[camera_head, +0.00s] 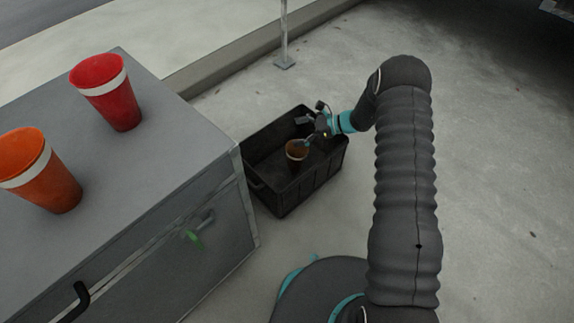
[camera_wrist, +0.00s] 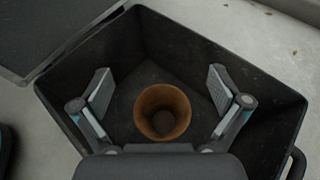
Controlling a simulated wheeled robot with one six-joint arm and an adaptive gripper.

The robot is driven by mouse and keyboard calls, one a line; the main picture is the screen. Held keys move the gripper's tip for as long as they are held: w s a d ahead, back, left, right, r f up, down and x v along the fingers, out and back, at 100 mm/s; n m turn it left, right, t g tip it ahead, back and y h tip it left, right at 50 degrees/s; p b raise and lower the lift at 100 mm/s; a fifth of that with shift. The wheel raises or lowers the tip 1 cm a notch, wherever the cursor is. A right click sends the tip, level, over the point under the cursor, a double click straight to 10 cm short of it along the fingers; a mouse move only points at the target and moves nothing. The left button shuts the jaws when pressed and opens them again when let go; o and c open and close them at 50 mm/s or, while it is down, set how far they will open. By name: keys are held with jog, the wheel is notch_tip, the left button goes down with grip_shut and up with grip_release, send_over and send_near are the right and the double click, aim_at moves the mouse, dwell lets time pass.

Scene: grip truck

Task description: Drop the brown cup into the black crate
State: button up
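The brown cup (camera_head: 296,152) is within the black crate's walls, below my gripper. In the wrist view the cup (camera_wrist: 162,112) shows its open round mouth, between my two fingers with a gap on each side. I cannot tell for sure whether its base rests on the crate floor. The black crate (camera_head: 318,183) stands on the ground beside the grey cabinet; its walls also surround the cup in the wrist view (camera_wrist: 262,92). My gripper (camera_head: 308,131) is over the crate, its fingers spread apart in the wrist view (camera_wrist: 160,88).
A grey cabinet (camera_head: 150,150) stands left of the crate. A red cup (camera_head: 108,95) and an orange cup (camera_head: 42,172) stand on its top. A metal post (camera_head: 284,35) rises behind the crate near a kerb. Open concrete lies to the right.

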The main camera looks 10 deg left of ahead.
jog(key=v, duration=1.2)
dwell(0.5)
